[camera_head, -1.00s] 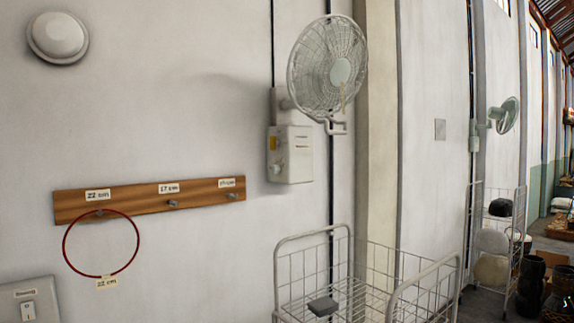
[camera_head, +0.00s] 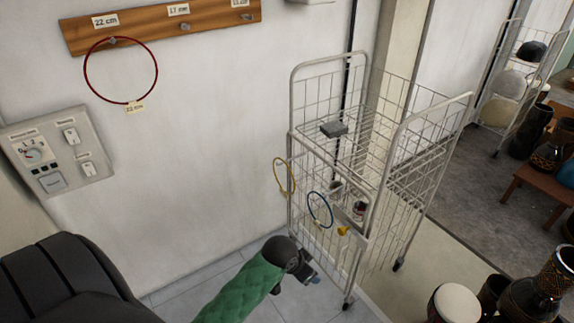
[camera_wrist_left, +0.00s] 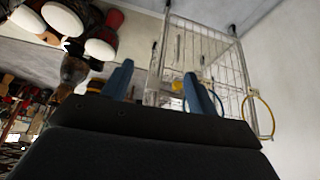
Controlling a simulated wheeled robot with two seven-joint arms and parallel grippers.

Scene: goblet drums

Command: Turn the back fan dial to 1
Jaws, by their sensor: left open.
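A grey control panel (camera_head: 58,155) is on the wall at the left of the head view. It carries a small round dial (camera_head: 34,154) with numbers around it and a red mark; its setting is too small to read surely. Whether its label names the back fan cannot be read. My left gripper (camera_head: 305,272) is low in front of the wire cart, well right of and below the panel. In the left wrist view its two blue fingers (camera_wrist_left: 158,88) are apart with nothing held between them. My right gripper is not in view.
The wire cart (camera_head: 362,150) stands right of the panel, with a yellow ring (camera_head: 284,177) and a blue ring (camera_head: 320,210) on its front. A red ring (camera_head: 157,75) hangs from the wooden rail (camera_head: 205,17). Several drums (camera_head: 455,303) stand at lower right. Wall between panel and cart is clear.

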